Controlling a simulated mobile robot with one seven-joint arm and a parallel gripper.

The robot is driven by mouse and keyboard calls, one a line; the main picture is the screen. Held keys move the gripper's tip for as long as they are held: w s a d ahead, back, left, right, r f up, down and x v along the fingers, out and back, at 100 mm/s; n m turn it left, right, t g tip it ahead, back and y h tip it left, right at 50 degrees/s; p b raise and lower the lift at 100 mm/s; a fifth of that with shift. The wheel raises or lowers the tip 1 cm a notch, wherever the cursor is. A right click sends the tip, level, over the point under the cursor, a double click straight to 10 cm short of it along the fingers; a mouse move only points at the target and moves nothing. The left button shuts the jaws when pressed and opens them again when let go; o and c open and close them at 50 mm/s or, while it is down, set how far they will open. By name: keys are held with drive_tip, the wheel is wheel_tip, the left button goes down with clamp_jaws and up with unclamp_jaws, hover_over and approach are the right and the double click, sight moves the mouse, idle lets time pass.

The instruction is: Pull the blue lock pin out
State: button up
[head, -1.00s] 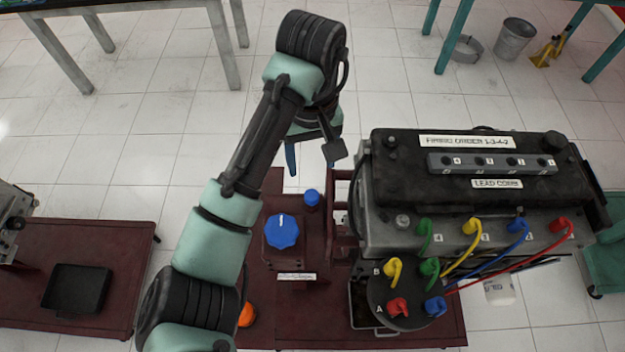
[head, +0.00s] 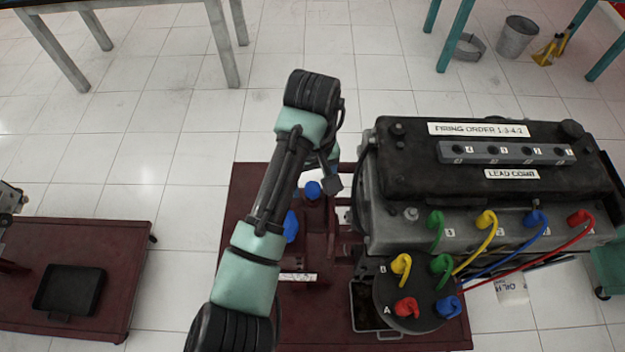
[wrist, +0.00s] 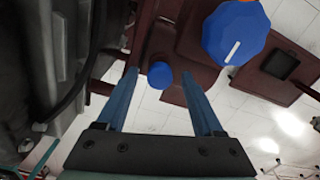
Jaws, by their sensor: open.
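The blue lock pin (head: 312,190) shows as a small round blue cap on the dark red stand, left of the engine. In the wrist view the pin (wrist: 159,78) appears between the ends of my gripper's two blue fingers. My gripper (wrist: 160,72) is open with nothing held. The fingers point towards the pin, one on each side of it in the picture; I cannot tell how far above it they are. In the head view my arm hides most of the gripper. The pin's shaft is hidden below its cap.
A larger blue knob (wrist: 235,35) with a white mark is beside the pin; my arm partly covers it in the head view (head: 291,227). The engine (head: 480,165) with coloured leads stands close on the right. A red cart with a black tray (head: 70,290) is at left.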

clamp_jaws()
idle(1.3)
